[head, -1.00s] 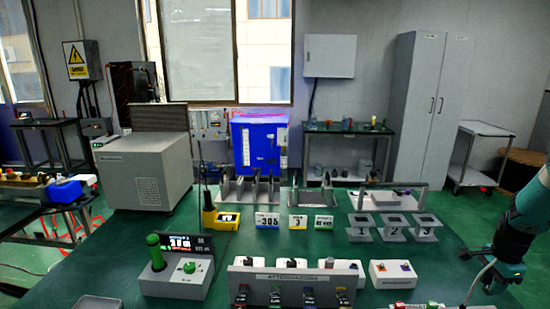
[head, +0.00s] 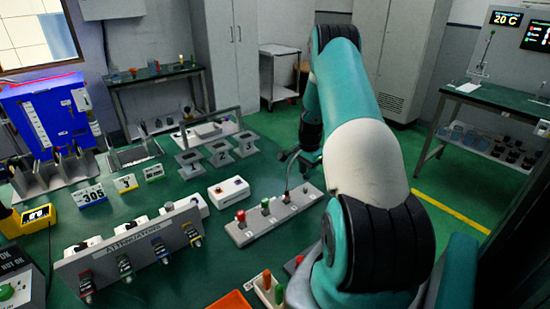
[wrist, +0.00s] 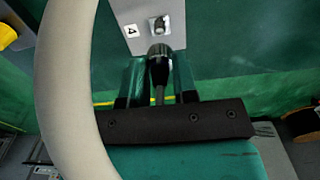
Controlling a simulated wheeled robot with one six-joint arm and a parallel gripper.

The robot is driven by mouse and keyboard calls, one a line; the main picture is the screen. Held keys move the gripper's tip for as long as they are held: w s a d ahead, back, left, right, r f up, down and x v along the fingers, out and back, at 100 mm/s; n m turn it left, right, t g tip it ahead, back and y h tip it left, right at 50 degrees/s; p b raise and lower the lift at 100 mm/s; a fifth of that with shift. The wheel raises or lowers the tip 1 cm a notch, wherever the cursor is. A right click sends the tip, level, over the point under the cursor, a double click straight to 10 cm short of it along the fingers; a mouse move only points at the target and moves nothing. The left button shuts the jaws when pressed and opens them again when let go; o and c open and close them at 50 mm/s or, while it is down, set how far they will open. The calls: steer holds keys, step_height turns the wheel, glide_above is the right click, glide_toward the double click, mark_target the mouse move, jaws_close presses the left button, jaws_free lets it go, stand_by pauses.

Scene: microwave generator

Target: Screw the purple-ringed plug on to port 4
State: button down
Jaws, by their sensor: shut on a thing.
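In the wrist view my gripper (wrist: 158,78) is shut on a black plug (wrist: 159,66) with a dark cable running back between the fingers. Its purple ring cannot be made out. Just beyond the plug's tip is a metal port (wrist: 158,25) on a grey panel (wrist: 147,8), beside a white label "4" (wrist: 131,30). The plug lines up roughly with the port; whether they touch is unclear. In the head view my arm reaches beyond the grey port strip (head: 250,232), which carries a red plug (head: 241,216) and a green plug (head: 265,204). My gripper is small and dark there.
The attenuator panel (head: 130,255) stands left of the strip. A white box (head: 228,190) sits behind the strip, near numbered stands (head: 220,153). An orange tray (head: 231,301) lies at the front edge. A yellow meter (head: 30,217) stands at far left.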

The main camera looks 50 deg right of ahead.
mark_target(306, 188)
steer(key=shift+f+b, duration=1.3)
steer(key=shift+f, duration=0.9)
steer(key=shift+f+b, duration=0.5)
steer(key=shift+f, duration=0.1)
stand_by(0.4)
steer(key=c, duration=0.8)
jaws_free()
step_height(306, 188, up, 18)
steer(key=shift+f+b, duration=0.25)
steer(key=shift+b, duration=0.85)
